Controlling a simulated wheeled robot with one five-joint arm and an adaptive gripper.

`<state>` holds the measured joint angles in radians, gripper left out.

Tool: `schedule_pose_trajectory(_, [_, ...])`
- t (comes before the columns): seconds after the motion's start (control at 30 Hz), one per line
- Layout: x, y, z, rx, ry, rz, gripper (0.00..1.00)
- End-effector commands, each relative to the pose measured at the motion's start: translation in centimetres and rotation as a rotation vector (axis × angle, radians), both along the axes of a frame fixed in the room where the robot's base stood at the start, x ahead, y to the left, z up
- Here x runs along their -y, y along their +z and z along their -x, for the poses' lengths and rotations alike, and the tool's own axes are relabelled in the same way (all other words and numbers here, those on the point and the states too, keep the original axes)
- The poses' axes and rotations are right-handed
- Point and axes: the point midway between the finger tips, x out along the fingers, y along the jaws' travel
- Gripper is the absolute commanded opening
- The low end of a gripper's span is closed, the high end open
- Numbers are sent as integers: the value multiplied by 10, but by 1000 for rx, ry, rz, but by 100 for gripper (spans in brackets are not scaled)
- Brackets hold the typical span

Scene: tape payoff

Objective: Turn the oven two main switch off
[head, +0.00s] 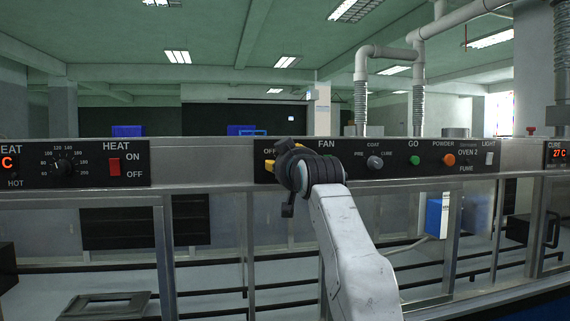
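My gripper (289,172) is in front of this end of the panel, below and left of the "FAN" label. My arm comes up from the lower right and covers part of the panel. The fingertips are not clear, so I cannot tell whether they are open or touching anything. The switch's position is also hidden.
The panel also has a selector knob (374,163), a green button (415,160), an orange button (449,159) and a white light switch (489,159). A separate left panel holds a red heat switch (114,166) and a dial (63,165). Glazed metal framing lies below.

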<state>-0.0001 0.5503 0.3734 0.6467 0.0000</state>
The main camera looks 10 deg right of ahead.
Motion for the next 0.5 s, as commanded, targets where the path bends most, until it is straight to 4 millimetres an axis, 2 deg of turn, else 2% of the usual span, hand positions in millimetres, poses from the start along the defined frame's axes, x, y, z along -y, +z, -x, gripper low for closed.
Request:
schedule_pose_trajectory(0.07, [0, 0, 0, 0, 0, 0, 40])
schedule_pose_trajectory(0.5, [0, 1, 1, 3, 0, 0, 1])
